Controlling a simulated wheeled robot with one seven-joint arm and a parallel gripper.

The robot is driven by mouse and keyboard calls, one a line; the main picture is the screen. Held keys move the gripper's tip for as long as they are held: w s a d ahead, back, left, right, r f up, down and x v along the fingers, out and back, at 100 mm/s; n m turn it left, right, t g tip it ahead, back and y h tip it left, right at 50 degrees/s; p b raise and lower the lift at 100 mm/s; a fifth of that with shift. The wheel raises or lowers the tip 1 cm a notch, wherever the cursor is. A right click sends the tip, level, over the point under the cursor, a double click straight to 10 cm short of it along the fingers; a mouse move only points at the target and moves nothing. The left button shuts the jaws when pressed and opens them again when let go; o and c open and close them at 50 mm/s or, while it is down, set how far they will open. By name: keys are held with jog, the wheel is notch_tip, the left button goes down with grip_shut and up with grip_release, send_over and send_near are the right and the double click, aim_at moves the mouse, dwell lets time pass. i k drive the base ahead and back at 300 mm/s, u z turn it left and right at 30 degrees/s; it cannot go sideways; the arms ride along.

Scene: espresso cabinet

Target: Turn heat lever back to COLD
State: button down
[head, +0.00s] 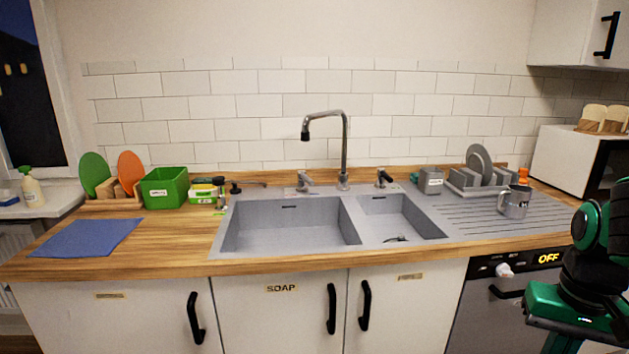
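A metal faucet (343,150) stands upright behind the sink, its spout bent to the left. A silver lever (304,182) stands left of its base, and a dark-topped lever (384,178) stands right of it. Small markings lie near the levers, but I cannot read them, so I cannot tell which lever is for heat or how it is set. My gripper (570,306), green and black, is at the lower right in front of the dishwasher, far from both levers. Its fingers are cut off or unclear, and I see nothing held.
The sink (226,226) has two basins, with a small dark object in the right one. A green bin (166,188) and blue cloth (87,238) are at the left. A grey mug (514,202) stands on the drainboard. The dishwasher (500,316) shows OFF. The wooden front edge is clear.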

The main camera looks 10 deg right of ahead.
aim_at(301, 174)
jog(key=z, duration=0.05)
jog(key=i, duration=1)
jog(key=u, duration=0.05)
